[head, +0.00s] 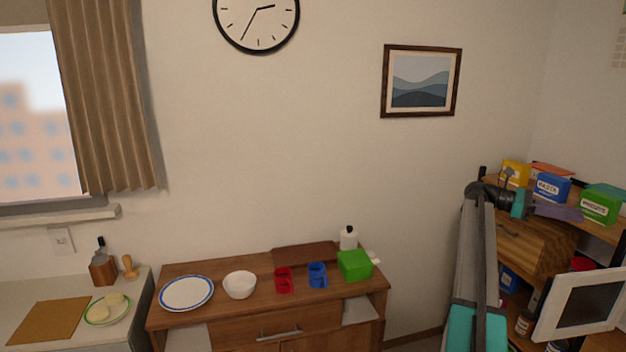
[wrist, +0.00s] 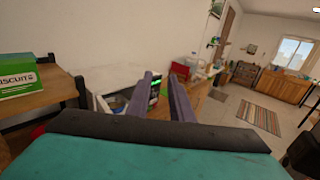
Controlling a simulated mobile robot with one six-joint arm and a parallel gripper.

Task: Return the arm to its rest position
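My arm rises at the right of the head view, with its dark wrist and teal part near the top. My gripper (head: 560,212) points right there, in front of the wooden shelf unit. In the wrist view its two dark purple fingers (wrist: 163,82) stand apart, with background showing between them. My gripper is open and holds nothing. The red dispenser (head: 284,280) and the blue dispenser (head: 317,275) stand on the wooden sideboard (head: 215,312), well away from my gripper.
The shelf unit (head: 535,250) carries a yellow box (head: 516,172), a blue pasta box (head: 552,188) and a green biscuits box (head: 600,207) close to my gripper. A white-framed appliance door (head: 584,304) stands below. A plate (head: 187,293), bowl (head: 240,285) and green box (head: 354,265) are on the sideboard.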

